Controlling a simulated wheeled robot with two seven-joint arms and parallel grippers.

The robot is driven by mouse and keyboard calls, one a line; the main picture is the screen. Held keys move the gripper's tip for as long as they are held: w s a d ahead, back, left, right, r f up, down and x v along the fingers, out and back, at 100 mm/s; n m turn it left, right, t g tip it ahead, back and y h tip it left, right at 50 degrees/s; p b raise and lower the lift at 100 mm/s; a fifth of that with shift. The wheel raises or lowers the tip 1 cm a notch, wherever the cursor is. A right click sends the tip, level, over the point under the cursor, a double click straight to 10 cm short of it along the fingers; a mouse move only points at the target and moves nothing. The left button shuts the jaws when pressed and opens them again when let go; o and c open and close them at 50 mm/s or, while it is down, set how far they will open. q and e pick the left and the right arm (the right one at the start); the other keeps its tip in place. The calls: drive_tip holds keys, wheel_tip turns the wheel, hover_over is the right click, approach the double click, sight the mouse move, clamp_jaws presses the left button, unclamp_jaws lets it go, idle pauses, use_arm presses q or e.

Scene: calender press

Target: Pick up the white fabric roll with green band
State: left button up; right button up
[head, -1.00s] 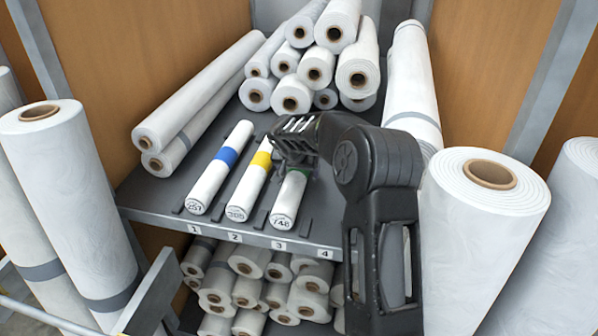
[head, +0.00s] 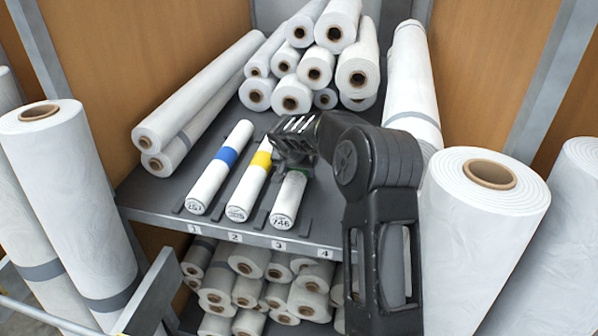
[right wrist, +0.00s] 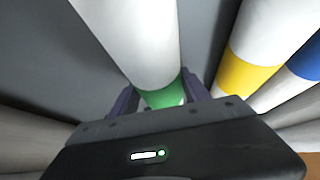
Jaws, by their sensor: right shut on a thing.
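The white fabric roll with green band (head: 287,200) lies on the shelf at slot 3, its end marked 746 facing me. In the right wrist view its white body and green band (right wrist: 161,97) show between my fingers. My right gripper (right wrist: 160,100) is shut on the roll around the green band. In the head view the right gripper (head: 293,150) covers the band and the roll's far part. My left gripper is not in view.
A yellow-banded roll (head: 247,187) lies close to the left, with a blue-banded roll (head: 218,172) beyond it. White rolls are stacked at the back of the shelf (head: 150,208). A large upright roll (head: 480,235) stands at the right.

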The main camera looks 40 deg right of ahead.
drive_tip(key=shift+r, duration=0.1)
clamp_jaws()
drive_tip(key=shift+w+r, duration=0.1)
drive_tip(key=shift+r, duration=0.15)
wheel_tip(320, 180, up, 10)
drive_tip(key=shift+f+b, duration=0.25)
drive_tip(key=shift+b, duration=0.6)
drive_tip(key=shift+f, duration=0.15)
